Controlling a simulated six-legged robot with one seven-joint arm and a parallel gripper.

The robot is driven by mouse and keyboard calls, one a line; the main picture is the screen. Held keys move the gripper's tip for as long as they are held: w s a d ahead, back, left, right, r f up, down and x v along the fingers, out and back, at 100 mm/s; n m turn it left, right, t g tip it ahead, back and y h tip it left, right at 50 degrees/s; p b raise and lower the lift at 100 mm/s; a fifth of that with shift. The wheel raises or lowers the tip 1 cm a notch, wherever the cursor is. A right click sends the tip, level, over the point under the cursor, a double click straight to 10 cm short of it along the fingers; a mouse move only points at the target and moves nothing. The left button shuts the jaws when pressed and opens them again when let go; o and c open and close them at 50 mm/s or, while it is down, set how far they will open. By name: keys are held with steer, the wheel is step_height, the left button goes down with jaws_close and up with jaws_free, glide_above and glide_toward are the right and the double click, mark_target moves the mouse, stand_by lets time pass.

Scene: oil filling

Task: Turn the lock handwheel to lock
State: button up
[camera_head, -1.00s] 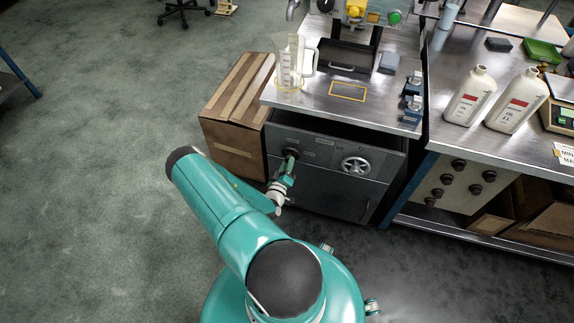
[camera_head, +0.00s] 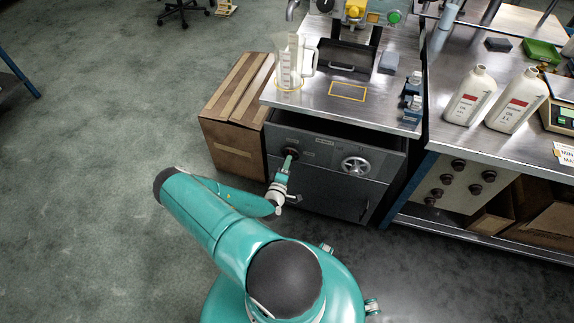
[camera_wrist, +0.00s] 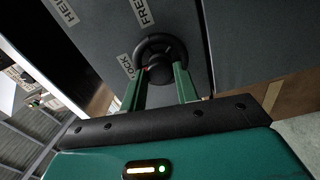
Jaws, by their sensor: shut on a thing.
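The black lock handwheel (camera_wrist: 157,42) is on the dark cabinet front, beside white labels reading LOCK (camera_wrist: 126,66) and FREE (camera_wrist: 143,12). A small red mark shows near its lower left rim. My gripper (camera_wrist: 159,71) has its two green fingers at the near side of the wheel, shut on it. The fingertips are partly hidden against the rim. In the head view my gripper (camera_head: 289,158) reaches the handwheel (camera_head: 291,151) at the cabinet's upper left and covers part of it.
A silver handwheel (camera_head: 355,165) sits to the right on the same cabinet (camera_head: 325,187). A cardboard box (camera_head: 235,110) stands close on the left. A clear measuring jug (camera_head: 291,64) and white bottles (camera_head: 468,96) stand on the benches. The floor at left is open.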

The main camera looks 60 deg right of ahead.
steer(key=o, duration=1)
steer(key=shift+c, duration=0.2)
steer(key=shift+a, duration=0.1)
steer(key=s+a, duration=0.2)
steer(key=a, duration=1.1)
steer(key=shift+s+a, duration=0.15)
steer(key=shift+a, duration=0.1)
